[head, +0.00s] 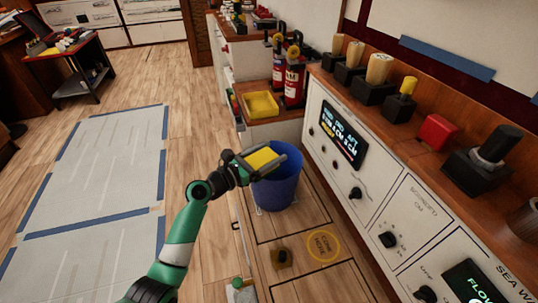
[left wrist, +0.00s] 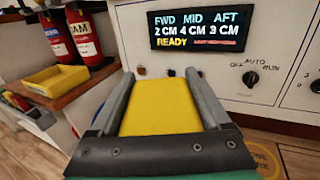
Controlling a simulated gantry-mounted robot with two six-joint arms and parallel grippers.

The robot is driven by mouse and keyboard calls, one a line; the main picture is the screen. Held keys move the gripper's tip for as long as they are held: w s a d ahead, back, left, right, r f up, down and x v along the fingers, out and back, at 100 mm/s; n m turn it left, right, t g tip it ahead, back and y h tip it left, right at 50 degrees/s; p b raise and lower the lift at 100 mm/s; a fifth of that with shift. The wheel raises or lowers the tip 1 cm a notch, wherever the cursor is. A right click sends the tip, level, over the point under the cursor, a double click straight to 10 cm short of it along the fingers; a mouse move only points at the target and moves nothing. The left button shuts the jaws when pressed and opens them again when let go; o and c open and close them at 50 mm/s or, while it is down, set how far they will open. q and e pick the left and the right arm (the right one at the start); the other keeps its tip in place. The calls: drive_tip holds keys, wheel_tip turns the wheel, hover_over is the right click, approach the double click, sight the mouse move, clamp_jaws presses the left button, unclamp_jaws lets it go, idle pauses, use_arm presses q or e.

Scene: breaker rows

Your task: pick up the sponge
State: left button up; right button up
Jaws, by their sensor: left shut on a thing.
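The yellow sponge (head: 259,157) is between the fingers of my left gripper (head: 272,156), which is shut on it. In the head view both are above the rim of the blue bucket (head: 278,190), and the sponge is in the air. In the left wrist view the sponge (left wrist: 160,112) fills the gap between the two grey fingers of the gripper (left wrist: 159,76). Part of the bucket's opening is hidden behind the gripper and sponge. My right gripper is not in view.
A yellow tray (head: 260,105) sits on a low wooden ledge beside red fire extinguishers (head: 294,82). A white control panel (head: 350,150) with knobs and a display stands right of the bucket. A dark cart (head: 72,62) is far left. The floor at left is open.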

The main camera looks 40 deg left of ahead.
use_arm(q)
drive_tip(key=s+d+r+p, duration=0.8)
drive_tip(key=s+r+p, duration=0.2)
drive_tip(key=s, duration=0.1)
drive_tip(key=shift+s, duration=0.3)
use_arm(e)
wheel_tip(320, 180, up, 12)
